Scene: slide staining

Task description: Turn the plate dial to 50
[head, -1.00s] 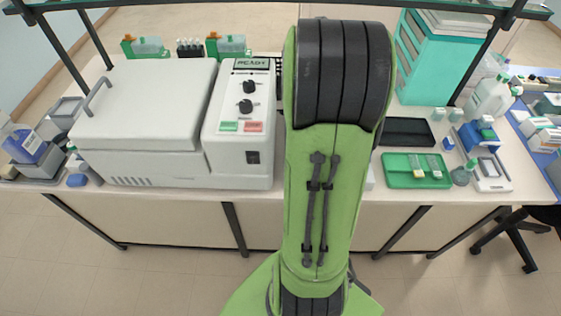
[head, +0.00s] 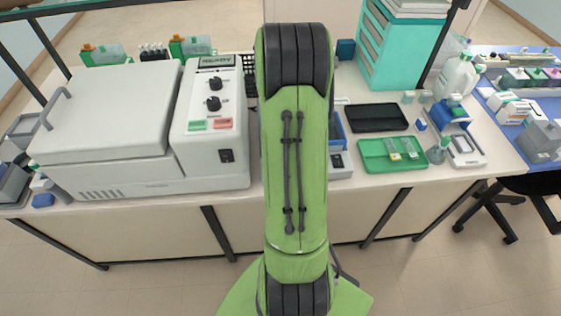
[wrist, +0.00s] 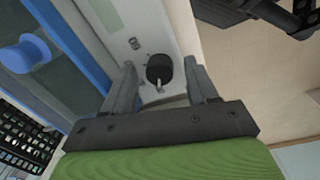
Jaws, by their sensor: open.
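The plate dial, a round black knob (wrist: 159,67) with a pale pointer, sits on a light grey panel (wrist: 150,25) in the wrist view. My gripper (wrist: 159,64) is open, with one finger on either side of the dial. I cannot tell whether the fingers touch it. The dial's scale is too small to read. In the head view, a blue and white device (head: 340,162) shows partly beside my green arm and looks like the same unit.
A large grey machine with two black knobs (head: 213,103) stands to the left. A green tray (head: 375,163) and a black tray (head: 376,117) lie to the right. In the wrist view, a blue knob (wrist: 27,52) and a dark rack (wrist: 25,135) are at the left.

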